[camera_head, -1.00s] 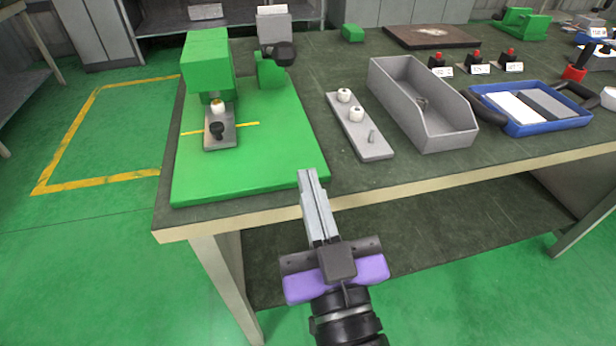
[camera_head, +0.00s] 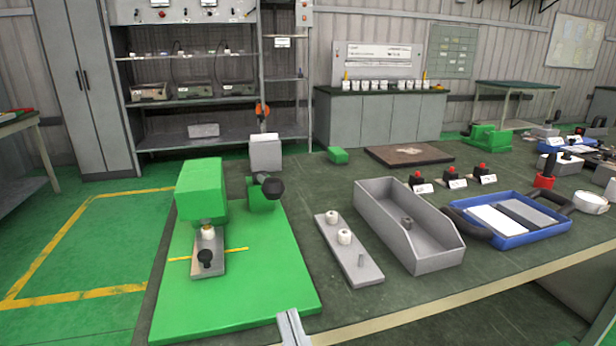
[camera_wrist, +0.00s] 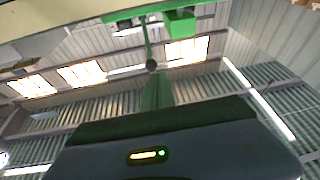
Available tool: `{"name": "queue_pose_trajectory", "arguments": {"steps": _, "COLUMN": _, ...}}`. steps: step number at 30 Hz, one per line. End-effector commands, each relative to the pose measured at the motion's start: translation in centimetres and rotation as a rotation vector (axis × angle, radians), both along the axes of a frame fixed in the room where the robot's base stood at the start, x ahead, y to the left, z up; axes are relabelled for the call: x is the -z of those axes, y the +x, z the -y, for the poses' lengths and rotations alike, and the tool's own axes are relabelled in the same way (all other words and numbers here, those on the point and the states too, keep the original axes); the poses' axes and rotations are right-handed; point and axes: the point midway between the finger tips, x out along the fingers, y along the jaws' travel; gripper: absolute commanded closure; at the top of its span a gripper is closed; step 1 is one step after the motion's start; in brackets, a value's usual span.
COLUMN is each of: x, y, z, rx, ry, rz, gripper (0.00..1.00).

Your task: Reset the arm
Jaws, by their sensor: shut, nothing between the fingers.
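My gripper (camera_head: 291,327) shows only by its grey fingers at the bottom edge of the head view. The fingers lie together, shut and empty. They are at the front edge of the workbench, close to the near right corner of the green base plate (camera_head: 250,290). A green press-like fixture (camera_head: 201,187) stands on that plate, with a white part on a grey holder (camera_head: 208,250) below its head. The rest of my arm is out of the head view. The wrist view looks up at the ceiling.
Right of the green plate are a grey strip with two white round parts (camera_head: 351,259), a grey open bin (camera_head: 433,257) holding a small part, and a blue tray (camera_head: 513,236). Red-topped black switches (camera_head: 451,177) stand behind. Shelves (camera_head: 205,98) stand beyond the bench.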

Motion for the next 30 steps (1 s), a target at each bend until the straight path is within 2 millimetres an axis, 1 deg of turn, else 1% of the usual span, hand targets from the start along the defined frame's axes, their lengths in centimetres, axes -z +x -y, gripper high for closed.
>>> {"name": "queue_pose_trajectory", "arguments": {"steps": 1, "x": 1.2, "y": -0.7, "z": 0.7, "rx": -0.002, "ry": -0.008, "rz": -0.012, "gripper": 1.0}}
{"name": "queue_pose_trajectory", "arguments": {"steps": 5, "x": 3.8, "y": -2.5, "z": 2.7, "rx": 0.0, "ry": -0.022, "rz": -0.039, "gripper": 1.0}}
{"name": "queue_pose_trajectory", "arguments": {"steps": 8, "x": 6.2, "y": -4.2, "z": 4.8, "rx": 0.016, "ry": -0.028, "rz": -0.073, "gripper": 1.0}}
{"name": "queue_pose_trajectory", "arguments": {"steps": 12, "x": 9.6, "y": -7.1, "z": 8.3, "rx": 0.055, "ry": -0.034, "rz": -0.139, "gripper": 1.0}}
{"name": "queue_pose_trajectory", "arguments": {"steps": 14, "x": 10.9, "y": -8.5, "z": 9.9, "rx": 0.077, "ry": -0.035, "rz": -0.171, "gripper": 1.0}}
{"name": "queue_pose_trajectory", "arguments": {"steps": 18, "x": 13.7, "y": -12.0, "z": 13.3, "rx": 0.135, "ry": -0.036, "rz": -0.254, "gripper": 1.0}}
{"name": "queue_pose_trajectory", "arguments": {"steps": 24, "x": 16.8, "y": -17.4, "z": 17.6, "rx": 0.227, "ry": -0.033, "rz": -0.387, "gripper": 1.0}}
{"name": "queue_pose_trajectory", "arguments": {"steps": 30, "x": 19.1, "y": -21.7, "z": 20.2, "rx": 0.294, "ry": -0.028, "rz": -0.51, "gripper": 1.0}}
